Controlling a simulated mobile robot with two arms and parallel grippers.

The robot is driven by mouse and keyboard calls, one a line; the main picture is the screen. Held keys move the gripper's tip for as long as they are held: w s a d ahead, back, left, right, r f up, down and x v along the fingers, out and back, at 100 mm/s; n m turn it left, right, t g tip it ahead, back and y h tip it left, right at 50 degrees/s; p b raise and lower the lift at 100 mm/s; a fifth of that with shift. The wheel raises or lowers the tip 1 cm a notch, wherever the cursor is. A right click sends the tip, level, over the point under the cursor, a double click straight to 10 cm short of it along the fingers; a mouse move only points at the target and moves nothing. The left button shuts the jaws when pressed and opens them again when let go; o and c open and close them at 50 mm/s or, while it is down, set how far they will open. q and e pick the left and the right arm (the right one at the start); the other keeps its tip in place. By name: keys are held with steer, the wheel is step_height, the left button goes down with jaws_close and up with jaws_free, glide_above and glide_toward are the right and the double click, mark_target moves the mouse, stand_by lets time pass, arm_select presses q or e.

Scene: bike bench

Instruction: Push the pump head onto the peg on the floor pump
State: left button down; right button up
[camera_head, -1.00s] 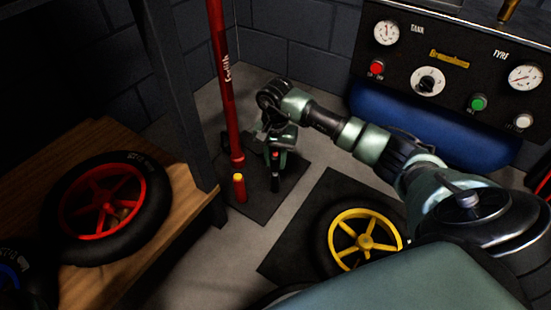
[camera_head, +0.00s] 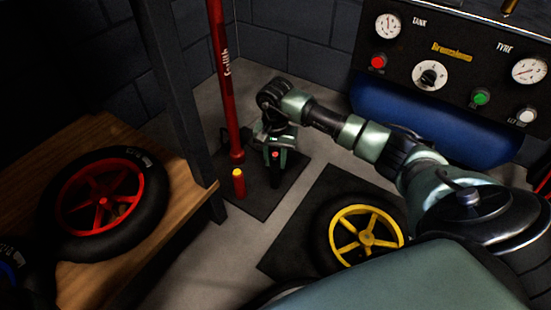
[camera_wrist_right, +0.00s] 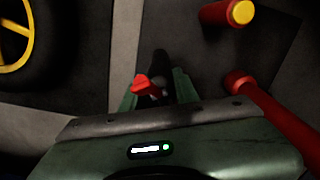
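The floor pump (camera_head: 226,90) is a tall red tube on a dark mat; its lower part shows at the right of the right wrist view (camera_wrist_right: 275,115). The peg (camera_head: 239,185) is a short red post with a yellow top, beside the tube, and shows at the top of the wrist view (camera_wrist_right: 224,14). My right gripper (camera_head: 275,172) is to the right of the peg, apart from it. Its fingers (camera_wrist_right: 158,88) are closed around the dark pump head with a red lever (camera_wrist_right: 147,84). The fingers partly hide the head. My left gripper is not in view.
A wooden bench (camera_head: 85,285) with a red-rimmed wheel (camera_head: 148,205) stands at left, its dark post close to the pump. A yellow-rimmed wheel (camera_head: 366,240) lies on a mat at right. A gauge panel (camera_head: 450,75) and blue tank (camera_head: 430,125) stand behind my right arm.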

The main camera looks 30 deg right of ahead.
steer(key=o, duration=0.4)
steer(key=shift+c, duration=0.2)
steer(key=shift+r, duration=0.1)
step_height(320, 180, up, 8)
steer(key=p, duration=0.5)
steer(key=shift+p, duration=0.3)
steer(key=shift+f, duration=0.2)
